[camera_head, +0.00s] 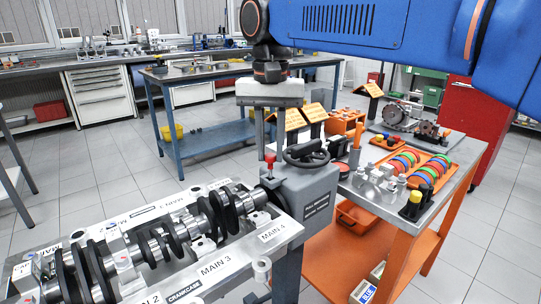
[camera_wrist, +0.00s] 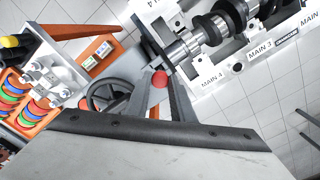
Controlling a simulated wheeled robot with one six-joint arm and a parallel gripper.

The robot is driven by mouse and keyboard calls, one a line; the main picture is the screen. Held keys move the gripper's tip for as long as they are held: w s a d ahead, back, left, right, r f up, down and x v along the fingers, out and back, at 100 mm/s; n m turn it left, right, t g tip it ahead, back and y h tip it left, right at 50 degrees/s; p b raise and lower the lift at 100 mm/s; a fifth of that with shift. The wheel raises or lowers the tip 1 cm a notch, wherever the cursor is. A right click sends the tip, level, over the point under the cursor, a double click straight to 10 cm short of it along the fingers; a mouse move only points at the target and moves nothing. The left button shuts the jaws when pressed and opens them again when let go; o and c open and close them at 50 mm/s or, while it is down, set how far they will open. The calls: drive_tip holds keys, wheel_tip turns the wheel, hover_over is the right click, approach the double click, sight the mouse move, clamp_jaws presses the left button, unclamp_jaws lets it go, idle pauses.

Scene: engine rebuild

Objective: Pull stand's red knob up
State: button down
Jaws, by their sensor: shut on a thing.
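The stand's red knob (camera_head: 270,159) sits on the top left of the grey stand (camera_head: 302,197), beside a black handwheel (camera_head: 306,154). My gripper (camera_head: 270,150) points straight down over the knob, with one finger on each side of it. In the wrist view the red knob (camera_wrist: 159,78) shows between the tips of my gripper (camera_wrist: 159,84), which is shut on it. The handwheel (camera_wrist: 107,94) is just left of the fingers there. The knob's stem is mostly hidden.
A crankcase (camera_head: 215,268) with a black and steel crankshaft (camera_head: 165,240) lies left of the stand. An orange cart (camera_head: 385,235) with coloured rings (camera_head: 427,168) and small parts stands close on the right. A blue workbench (camera_head: 215,141) is behind, with open floor around it.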

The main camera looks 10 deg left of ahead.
sight(271, 155)
drive_tip(key=shift+r, duration=0.25)
drive_tip(key=c, duration=1.5)
unclamp_jaws()
drive_tip(key=shift+c, duration=0.2)
wheel_tip(271, 155, up, 17)
drive_tip(key=shift+r, duration=0.15)
